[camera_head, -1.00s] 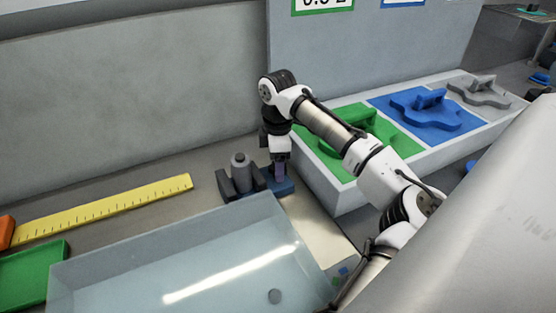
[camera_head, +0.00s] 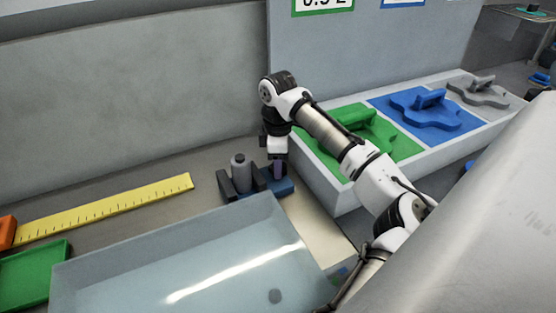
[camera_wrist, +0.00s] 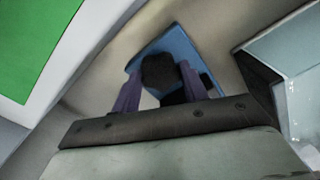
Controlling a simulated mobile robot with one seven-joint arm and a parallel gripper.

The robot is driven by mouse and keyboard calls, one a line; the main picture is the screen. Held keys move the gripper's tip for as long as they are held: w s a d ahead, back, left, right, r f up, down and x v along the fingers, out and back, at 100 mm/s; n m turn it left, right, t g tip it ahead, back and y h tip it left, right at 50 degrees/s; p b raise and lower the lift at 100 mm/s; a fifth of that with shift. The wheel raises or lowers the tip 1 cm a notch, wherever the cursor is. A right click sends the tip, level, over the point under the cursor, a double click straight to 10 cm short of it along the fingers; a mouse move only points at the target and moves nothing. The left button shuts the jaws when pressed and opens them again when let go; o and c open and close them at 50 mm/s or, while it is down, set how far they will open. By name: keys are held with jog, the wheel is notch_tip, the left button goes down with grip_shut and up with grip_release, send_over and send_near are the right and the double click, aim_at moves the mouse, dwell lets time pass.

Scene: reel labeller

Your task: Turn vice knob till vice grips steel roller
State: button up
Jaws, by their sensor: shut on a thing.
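The vice has a blue base (camera_head: 284,187) and dark upright jaws (camera_head: 225,186), and sits on the bench behind the clear tray. The grey steel roller (camera_head: 239,171) stands upright between the jaws. Whether both jaws touch it cannot be told. My gripper (camera_head: 278,172) points down at the right end of the vice. In the wrist view its purple fingers (camera_wrist: 160,84) are shut on the dark, round vice knob (camera_wrist: 158,71), one on each side. The blue base (camera_wrist: 178,40) shows behind the knob. The roller cannot be made out in the wrist view.
A clear tray (camera_head: 85,279) lies close in front of the vice. A white bin with green, blue and grey sections (camera_head: 345,195) stands to the right, under my arm. A yellow ruler (camera_head: 105,210) and green tray (camera_head: 35,272) lie left. A wall rises behind.

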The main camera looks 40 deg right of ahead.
jog(key=m+p, duration=0.1)
jog(key=m, duration=0.2)
jog(key=shift+r+m+p, duration=0.1)
jog(key=shift+m+p, duration=1.2)
jog(key=shift+m, duration=0.5)
jog(key=o, duration=1)
notch_tip(320, 180, up, 14)
jog(key=shift+f+b, duration=0.15)
jog(key=shift+b, duration=0.25)
jog(key=shift+s+f, duration=0.1)
